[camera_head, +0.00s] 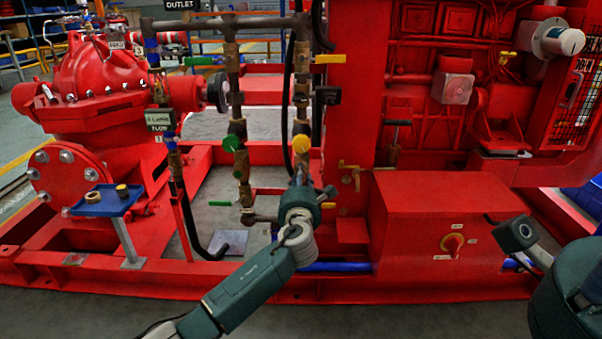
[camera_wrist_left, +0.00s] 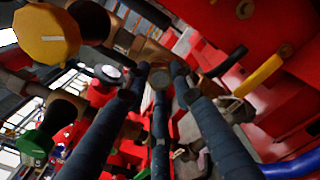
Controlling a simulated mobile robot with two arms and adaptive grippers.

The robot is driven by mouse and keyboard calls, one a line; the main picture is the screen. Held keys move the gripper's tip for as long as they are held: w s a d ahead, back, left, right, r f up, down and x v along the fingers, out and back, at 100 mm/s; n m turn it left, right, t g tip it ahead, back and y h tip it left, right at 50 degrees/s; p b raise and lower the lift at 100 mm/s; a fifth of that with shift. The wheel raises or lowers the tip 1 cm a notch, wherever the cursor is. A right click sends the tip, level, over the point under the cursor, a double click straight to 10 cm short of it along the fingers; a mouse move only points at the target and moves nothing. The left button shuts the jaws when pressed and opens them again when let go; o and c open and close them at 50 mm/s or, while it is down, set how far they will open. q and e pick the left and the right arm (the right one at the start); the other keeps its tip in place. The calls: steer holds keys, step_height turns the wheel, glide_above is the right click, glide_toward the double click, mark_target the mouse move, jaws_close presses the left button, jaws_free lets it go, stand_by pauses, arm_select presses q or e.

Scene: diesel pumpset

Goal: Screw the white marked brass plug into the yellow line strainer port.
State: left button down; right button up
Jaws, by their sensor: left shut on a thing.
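My left gripper (camera_head: 300,172) is at the front of the right vertical brass pipe line, just below the yellow round cap (camera_head: 301,144). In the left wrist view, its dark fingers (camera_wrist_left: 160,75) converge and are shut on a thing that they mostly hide. I cannot make out a white mark on it, nor whether it touches the port. The brass fittings (camera_wrist_left: 150,48) lie just beyond the fingertips. The yellow cap also shows in the left wrist view (camera_wrist_left: 46,34), at the upper left. The fingers of my right gripper do not show.
A blue tray (camera_head: 107,206) on a post holds two brass pieces (camera_head: 122,191). A second pipe line with a green cap (camera_head: 231,143) stands left of the yellow one. A red box (camera_head: 440,215) and a red panel stand close on the right. A yellow-handled valve (camera_head: 355,170) is nearby.

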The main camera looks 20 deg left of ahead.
arm_select(q)
steer(key=shift+a, duration=0.15)
steer(key=c, duration=1.4)
jaws_free()
